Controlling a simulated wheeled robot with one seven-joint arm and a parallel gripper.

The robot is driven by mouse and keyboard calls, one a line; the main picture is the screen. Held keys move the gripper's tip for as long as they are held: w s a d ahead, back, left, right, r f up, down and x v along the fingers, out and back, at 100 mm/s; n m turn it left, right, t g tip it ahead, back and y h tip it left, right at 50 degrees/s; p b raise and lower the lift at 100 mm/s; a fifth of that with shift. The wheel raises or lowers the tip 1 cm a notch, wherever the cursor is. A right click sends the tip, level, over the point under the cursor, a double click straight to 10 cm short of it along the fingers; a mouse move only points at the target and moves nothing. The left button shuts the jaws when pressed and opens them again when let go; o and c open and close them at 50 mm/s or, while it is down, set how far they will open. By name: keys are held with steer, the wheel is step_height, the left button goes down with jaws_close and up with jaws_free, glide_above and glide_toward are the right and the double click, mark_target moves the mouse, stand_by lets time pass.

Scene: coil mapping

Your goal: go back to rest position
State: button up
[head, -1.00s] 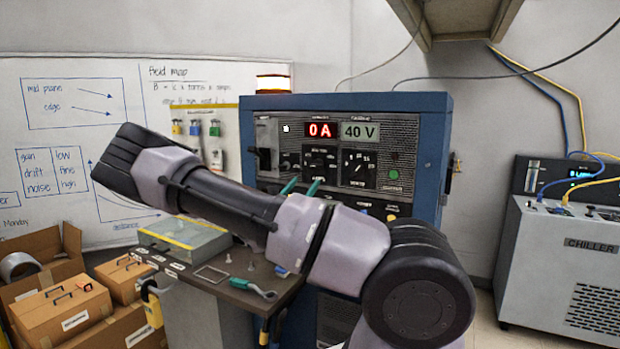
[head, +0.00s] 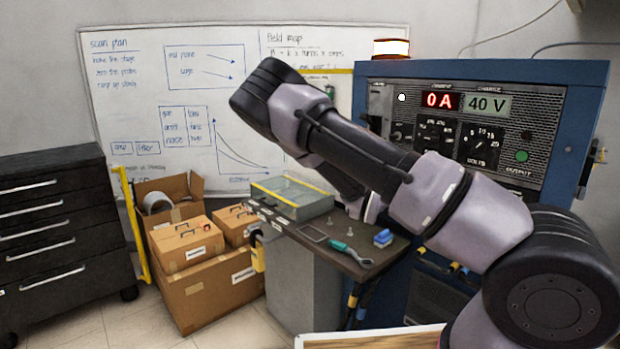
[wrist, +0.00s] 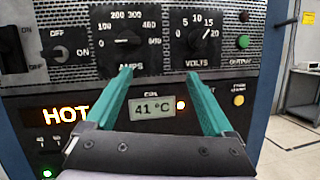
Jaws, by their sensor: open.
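My gripper (wrist: 165,105) shows in the wrist view with two teal fingers spread apart and nothing between them. It faces the front panel of the blue power supply cabinet (wrist: 262,80), with the AMPS knob (wrist: 127,38) and VOLTS knob (wrist: 197,38) beyond the fingertips. A lit HOT sign (wrist: 66,113) and a coil display (wrist: 152,108) reading 41 °C show behind the fingers. In the head view my arm crosses in front of the cabinet (head: 590,110), whose displays read 0 A (head: 440,100) and 40 V (head: 488,104). My gripper is hidden there.
A dark side table (head: 385,262) holds a glass-topped case (head: 290,198), a teal-handled tool (head: 350,253) and a blue block (head: 383,237). Cardboard boxes (head: 205,300) and a black drawer cabinet (head: 60,235) stand left. Floor shows between them.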

steer(key=s+d+f+m+g+y, duration=0.1)
steer(key=s+d+m+g+y, duration=0.1)
steer(key=s+m+g+y, duration=0.35)
steer(key=s+d+f+m+g+y, duration=0.1)
steer(key=s+d+m+g+y, duration=0.15)
steer(key=s+m+g, duration=0.65)
steer(key=s+a+r+m+t+y, duration=0.5)
steer(key=s+a+r+m+y, duration=0.1)
steer(key=a+r, duration=0.3)
steer(key=s+a+r+m+t+y, duration=0.6)
steer(key=s+a+r, duration=0.1)
steer(key=r, duration=0.4)
steer(key=shift+s+a+y, duration=0.15)
steer(key=shift+a+y, duration=0.25)
steer(key=shift+a, duration=0.45)
